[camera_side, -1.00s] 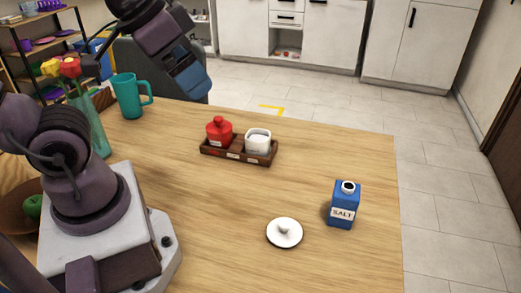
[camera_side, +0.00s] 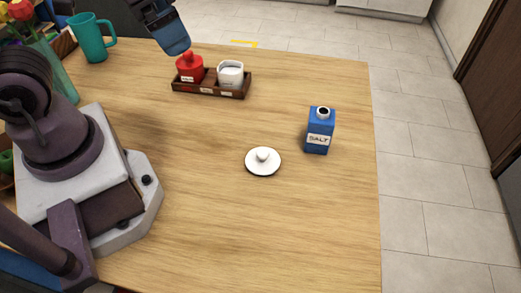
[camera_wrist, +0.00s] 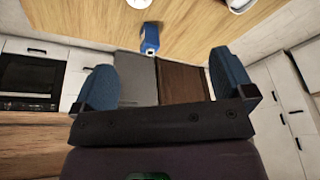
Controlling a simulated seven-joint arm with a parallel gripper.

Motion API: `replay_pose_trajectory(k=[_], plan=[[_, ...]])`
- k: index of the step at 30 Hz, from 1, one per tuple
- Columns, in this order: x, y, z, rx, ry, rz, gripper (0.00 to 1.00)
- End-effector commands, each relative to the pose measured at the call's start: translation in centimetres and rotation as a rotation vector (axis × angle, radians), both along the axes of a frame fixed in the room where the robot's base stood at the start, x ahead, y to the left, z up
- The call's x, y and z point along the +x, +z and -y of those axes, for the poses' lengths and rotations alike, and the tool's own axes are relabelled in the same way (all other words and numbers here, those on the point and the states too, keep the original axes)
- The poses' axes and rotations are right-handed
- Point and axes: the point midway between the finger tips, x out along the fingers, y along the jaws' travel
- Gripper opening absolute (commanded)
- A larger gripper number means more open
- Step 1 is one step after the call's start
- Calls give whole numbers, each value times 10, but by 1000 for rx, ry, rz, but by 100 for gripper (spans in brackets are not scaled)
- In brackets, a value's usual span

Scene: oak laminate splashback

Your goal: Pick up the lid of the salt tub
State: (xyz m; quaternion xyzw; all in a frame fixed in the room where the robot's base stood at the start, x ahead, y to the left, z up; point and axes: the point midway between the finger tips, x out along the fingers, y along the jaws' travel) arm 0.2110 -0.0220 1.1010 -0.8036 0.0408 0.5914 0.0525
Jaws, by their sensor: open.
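A round white lid with a knob (camera_side: 263,160) lies flat on the table in the side view, left of a blue carton labelled SALT (camera_side: 318,135). An open white tub (camera_side: 229,75) with white contents stands in a dark wooden tray (camera_side: 208,92); its label is too small to read. My gripper (camera_side: 178,48) is at the top of the side view, above and behind the red pot, empty and well away from the lid. In the wrist view my gripper's two blue fingers (camera_wrist: 164,80) are spread apart. The carton (camera_wrist: 149,38) shows beyond them, with part of the lid (camera_wrist: 103,2) at the top edge.
A red lidded pot (camera_side: 189,68) stands beside the white tub in the tray. A teal mug (camera_side: 92,38) and a vase with flowers are at the back left. The table (camera_side: 290,220) is clear around the lid. Its right edge is just past the carton.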

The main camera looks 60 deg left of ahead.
Motion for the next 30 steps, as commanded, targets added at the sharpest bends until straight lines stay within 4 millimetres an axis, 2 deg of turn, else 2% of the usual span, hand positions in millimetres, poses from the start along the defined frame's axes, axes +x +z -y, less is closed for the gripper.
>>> replay_pose_trajectory(k=[1, 8, 18, 21, 23, 25, 30], plan=[[7, -13, 7, 36, -58, -65, 100], [38, -68, 38, 249, -445, -271, 100], [71, -170, 95, 518, -1236, -470, 100], [80, -192, 109, 571, -1448, -484, 100], [89, -199, 116, 608, -1577, -468, 100], [102, -193, 120, 653, -1670, -432, 100], [105, -202, 116, 669, -1747, -434, 100]])
